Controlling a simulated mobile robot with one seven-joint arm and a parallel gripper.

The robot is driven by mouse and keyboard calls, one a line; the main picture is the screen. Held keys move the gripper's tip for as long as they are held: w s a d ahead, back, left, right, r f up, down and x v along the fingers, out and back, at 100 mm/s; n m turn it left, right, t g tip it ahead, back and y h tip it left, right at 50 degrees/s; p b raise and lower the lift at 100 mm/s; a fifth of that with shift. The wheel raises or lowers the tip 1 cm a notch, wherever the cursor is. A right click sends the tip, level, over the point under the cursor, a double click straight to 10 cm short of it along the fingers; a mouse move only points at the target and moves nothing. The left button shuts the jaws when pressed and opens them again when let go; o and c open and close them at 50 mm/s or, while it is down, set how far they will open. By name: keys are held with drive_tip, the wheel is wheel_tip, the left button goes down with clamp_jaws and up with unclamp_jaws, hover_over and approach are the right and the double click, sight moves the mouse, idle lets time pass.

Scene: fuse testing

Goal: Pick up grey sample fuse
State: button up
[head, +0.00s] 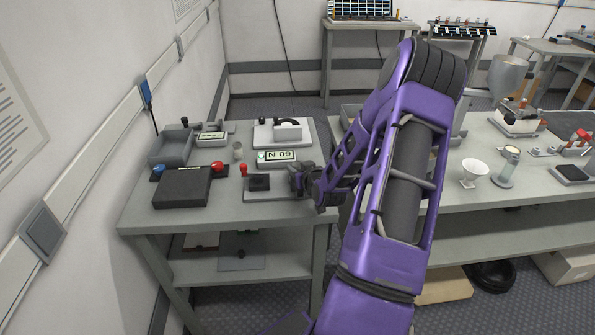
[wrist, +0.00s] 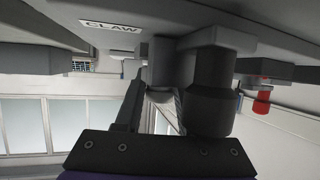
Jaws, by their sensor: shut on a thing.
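My gripper (head: 298,181) is low over the right edge of the left bench, just right of a dark square block on a grey base plate (head: 262,194). In the wrist view its jaws (wrist: 165,78) are shut on a grey cylindrical piece (wrist: 160,74), which I take to be the grey sample fuse. A larger dark cylindrical part beside it hides some of it. In the head view the fuse is too small and dark to tell apart from my fingers.
A red-knobbed lever (head: 243,170) stands just left of the block; its red knob shows in the wrist view (wrist: 262,100). A display reading "N 09" (head: 279,156) is behind. A dark case (head: 182,188) with blue and red buttons and a grey bin (head: 170,148) lie left.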

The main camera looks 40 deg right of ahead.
clamp_jaws()
